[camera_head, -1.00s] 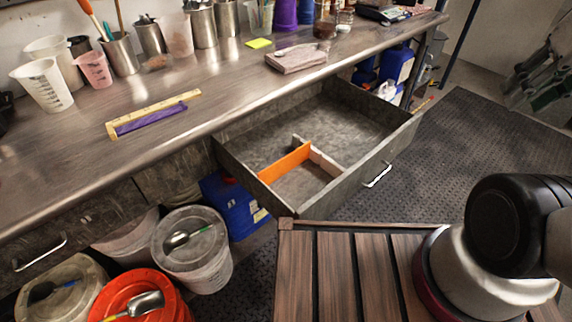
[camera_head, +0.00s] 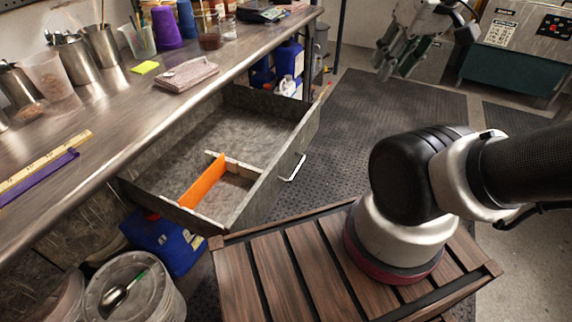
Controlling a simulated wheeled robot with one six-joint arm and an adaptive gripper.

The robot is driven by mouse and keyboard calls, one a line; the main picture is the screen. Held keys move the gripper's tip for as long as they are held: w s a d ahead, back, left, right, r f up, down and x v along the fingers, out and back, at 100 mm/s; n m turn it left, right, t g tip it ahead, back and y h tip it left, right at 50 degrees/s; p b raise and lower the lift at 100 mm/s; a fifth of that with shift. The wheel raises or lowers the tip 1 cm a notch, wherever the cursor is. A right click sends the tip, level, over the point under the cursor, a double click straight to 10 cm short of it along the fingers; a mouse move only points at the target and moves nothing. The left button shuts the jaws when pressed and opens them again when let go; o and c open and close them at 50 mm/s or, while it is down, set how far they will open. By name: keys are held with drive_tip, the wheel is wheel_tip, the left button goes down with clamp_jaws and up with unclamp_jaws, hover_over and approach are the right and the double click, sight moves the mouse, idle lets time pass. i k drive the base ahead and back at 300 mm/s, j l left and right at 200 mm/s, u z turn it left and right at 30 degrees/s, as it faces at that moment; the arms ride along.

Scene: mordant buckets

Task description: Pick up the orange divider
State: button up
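The orange divider (camera_head: 203,182) stands upright on edge inside the open drawer (camera_head: 283,152), towards its front left. One end meets a pale divider (camera_head: 236,166), and the two form a corner compartment. My gripper (camera_head: 392,62) is at the top right of the head view, fingers pointing down, above the floor mat. It is well apart from the drawer and the orange divider. It seems to hold nothing. The gap between its fingers is too small and blurred to judge.
The workbench (camera_head: 120,105) above the drawer carries a folded cloth (camera_head: 187,74), a purple strip, a ruler and several cups. A lidded bucket with a scoop (camera_head: 116,297) and a blue container (camera_head: 165,243) stand below. The drawer's top is open and the floor mat (camera_head: 375,125) is clear.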

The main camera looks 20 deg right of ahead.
sight(192, 195)
drive_tip(key=i+l+u, duration=0.1)
drive_tip(key=u, duration=0.35)
drive_tip(key=i+l+u, duration=0.1)
drive_tip(key=u, duration=0.35)
drive_tip(key=l, duration=0.1)
